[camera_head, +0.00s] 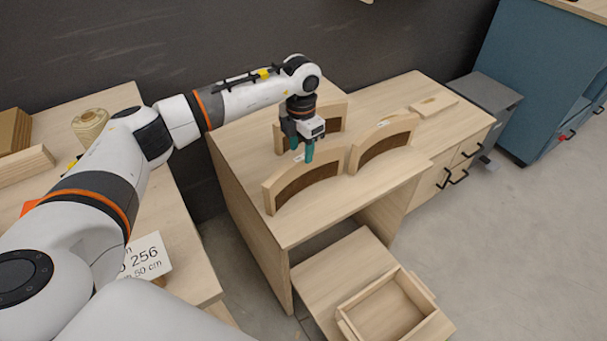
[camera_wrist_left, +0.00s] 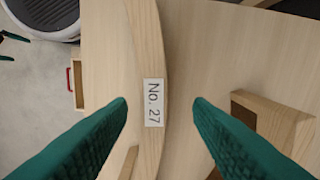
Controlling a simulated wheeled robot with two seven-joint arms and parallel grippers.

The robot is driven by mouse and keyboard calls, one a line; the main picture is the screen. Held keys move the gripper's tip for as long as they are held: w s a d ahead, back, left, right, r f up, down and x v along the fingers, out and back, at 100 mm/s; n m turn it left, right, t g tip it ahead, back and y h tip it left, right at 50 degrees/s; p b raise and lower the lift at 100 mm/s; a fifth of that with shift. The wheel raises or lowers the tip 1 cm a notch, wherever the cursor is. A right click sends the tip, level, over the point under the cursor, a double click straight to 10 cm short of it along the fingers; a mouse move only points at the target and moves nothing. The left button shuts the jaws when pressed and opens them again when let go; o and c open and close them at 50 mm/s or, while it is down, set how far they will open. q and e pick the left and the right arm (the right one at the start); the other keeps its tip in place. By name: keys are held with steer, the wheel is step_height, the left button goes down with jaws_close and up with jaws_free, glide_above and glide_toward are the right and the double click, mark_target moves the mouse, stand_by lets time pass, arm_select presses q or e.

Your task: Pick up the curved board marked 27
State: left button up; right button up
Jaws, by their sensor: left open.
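The curved board marked No. 27 (camera_wrist_left: 151,60) runs down the middle of the left wrist view, with its white label on its top edge. It appears to be the front-left arched board (camera_head: 275,196) on the desk in the head view. My left gripper (camera_head: 303,153) is open above it, pointing down. In the left wrist view the green fingers (camera_wrist_left: 160,108) are on either side of the board, with a gap to each side. I cannot tell how far above it the fingertips are. My right gripper is not in view.
Another arched board (camera_head: 384,142) stands to the right, and one (camera_head: 333,117) stands behind my gripper, partly hidden. A flat wooden piece (camera_head: 433,105) lies at the desk's far right. An open wooden box (camera_head: 385,309) is on a lower surface in front. The desk's (camera_head: 355,200) front edge is clear.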

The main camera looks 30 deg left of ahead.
mark_target(302, 157)
arm_select(q)
steer(key=f, duration=0.4)
steer(key=shift+s+d+f, duration=0.2)
steer(key=shift+s+f, duration=0.1)
steer(key=shift+s, duration=0.05)
steer(key=shift+f, duration=0.4)
steer(key=shift+w, duration=0.1)
steer(key=c, duration=0.7)
jaws_close()
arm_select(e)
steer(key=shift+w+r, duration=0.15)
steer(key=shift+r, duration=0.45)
